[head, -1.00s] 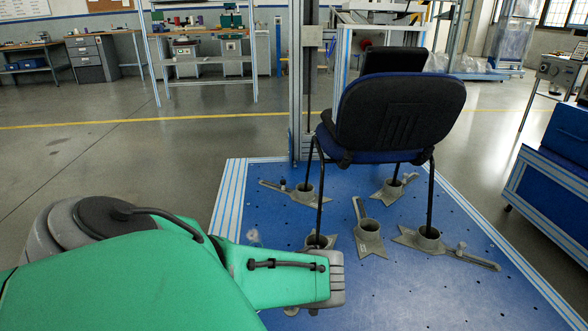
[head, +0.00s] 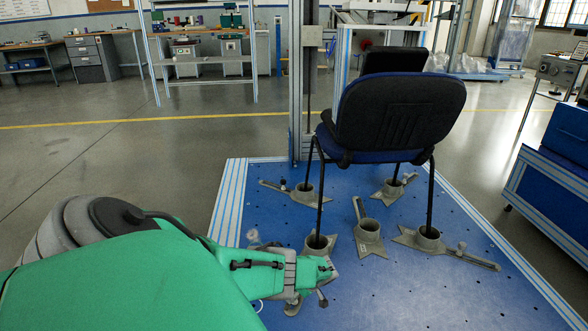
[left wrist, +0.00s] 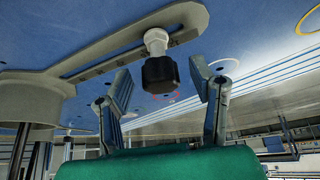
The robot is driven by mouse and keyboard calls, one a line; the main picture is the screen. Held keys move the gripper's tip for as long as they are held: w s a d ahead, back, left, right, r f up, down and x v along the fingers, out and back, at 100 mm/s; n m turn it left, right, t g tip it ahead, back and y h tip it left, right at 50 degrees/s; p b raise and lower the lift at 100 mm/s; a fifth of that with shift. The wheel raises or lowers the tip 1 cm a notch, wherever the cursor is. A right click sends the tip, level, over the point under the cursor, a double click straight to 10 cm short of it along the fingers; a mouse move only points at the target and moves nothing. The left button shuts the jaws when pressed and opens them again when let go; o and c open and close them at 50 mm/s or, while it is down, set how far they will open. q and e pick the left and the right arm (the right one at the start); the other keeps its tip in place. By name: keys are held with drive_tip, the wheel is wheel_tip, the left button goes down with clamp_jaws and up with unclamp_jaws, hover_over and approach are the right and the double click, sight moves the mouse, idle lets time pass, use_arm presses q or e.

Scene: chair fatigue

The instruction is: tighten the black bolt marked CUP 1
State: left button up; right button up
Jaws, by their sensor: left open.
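The black bolt (left wrist: 160,75) hangs below a pale metal nut (left wrist: 156,41) on a slotted grey arm (left wrist: 105,55) in the left wrist view. That arm joins a round grey cup (left wrist: 30,100) at the left. My left gripper (left wrist: 160,70) is open, with one finger on each side of the bolt and visible gaps to it. In the head view my left gripper (head: 305,285) is low beside the near cup (head: 318,245). I cannot make out the black bolt there, and no CUP 1 marking is legible. My right gripper is not in view.
A dark chair (head: 398,110) stands with its legs in several grey cups on the blue platform (head: 420,300). A metal post (head: 301,90) rises behind. The platform's front right is mostly clear.

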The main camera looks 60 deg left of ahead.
use_arm(q)
clamp_jaws()
drive_tip(key=shift+s+r+m+t+p, duration=0.15)
drive_tip(key=shift+m+t+p, duration=0.15)
drive_tip(key=shift+m+p, duration=0.65)
drive_tip(key=shift+m+t+p, duration=0.4)
drive_tip(key=shift+m+p, duration=0.2)
drive_tip(key=shift+m, duration=0.05)
drive_tip(key=shift+m+t, duration=0.3)
drive_tip(key=shift+m, duration=0.2)
drive_tip(key=shift+d, duration=0.1)
unclamp_jaws()
drive_tip(key=shift+d, duration=0.15)
